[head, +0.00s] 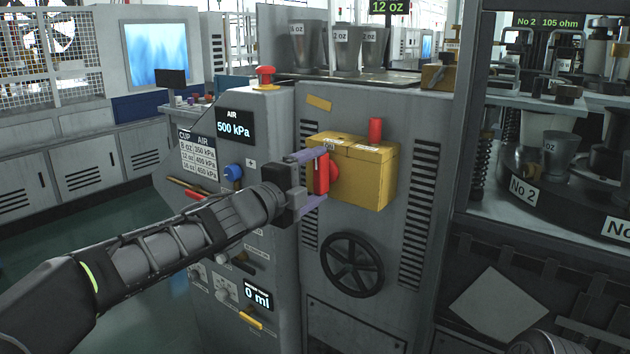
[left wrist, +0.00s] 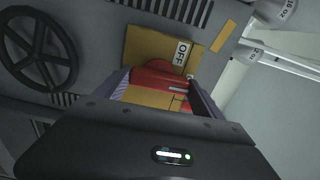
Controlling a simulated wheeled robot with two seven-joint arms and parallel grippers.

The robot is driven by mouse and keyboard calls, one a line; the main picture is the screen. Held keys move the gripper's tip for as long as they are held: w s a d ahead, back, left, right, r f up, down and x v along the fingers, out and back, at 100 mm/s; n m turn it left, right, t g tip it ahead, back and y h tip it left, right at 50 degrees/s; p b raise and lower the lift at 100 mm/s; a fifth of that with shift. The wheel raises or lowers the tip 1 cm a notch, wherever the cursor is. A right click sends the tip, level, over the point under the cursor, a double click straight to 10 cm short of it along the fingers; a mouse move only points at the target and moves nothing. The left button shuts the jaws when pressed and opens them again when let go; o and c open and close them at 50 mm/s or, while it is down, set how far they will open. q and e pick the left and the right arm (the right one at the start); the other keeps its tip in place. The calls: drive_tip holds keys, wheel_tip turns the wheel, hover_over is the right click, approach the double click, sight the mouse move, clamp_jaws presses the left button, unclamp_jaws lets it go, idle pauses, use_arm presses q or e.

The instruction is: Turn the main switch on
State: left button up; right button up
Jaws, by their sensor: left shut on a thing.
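The main switch is a yellow box (head: 365,180) on the grey machine front, with a red handle (head: 322,174) on its left face and a red post on top. My left gripper (head: 316,177) comes in from the left, its purple fingers above and below the handle, shut on it. In the left wrist view the red handle (left wrist: 160,78) lies between the fingers, and the yellow box (left wrist: 150,45) carries a label reading OFF (left wrist: 182,53). The handle stands about upright in the head view.
A black handwheel (head: 352,264) is below the box. An air display (head: 235,125) reads 500 kPa, near a blue knob (head: 233,172) and a red button (head: 265,75). Metal cups (head: 346,48) stand on top. Shelves with machinery stand at right.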

use_arm(q)
drive_tip(key=shift+m, duration=0.3)
drive_tip(key=o, duration=1.4)
drive_tip(key=shift+c, duration=0.2)
drive_tip(key=v, duration=0.7)
drive_tip(key=shift+s+a, duration=0.2)
drive_tip(key=shift+s, duration=0.1)
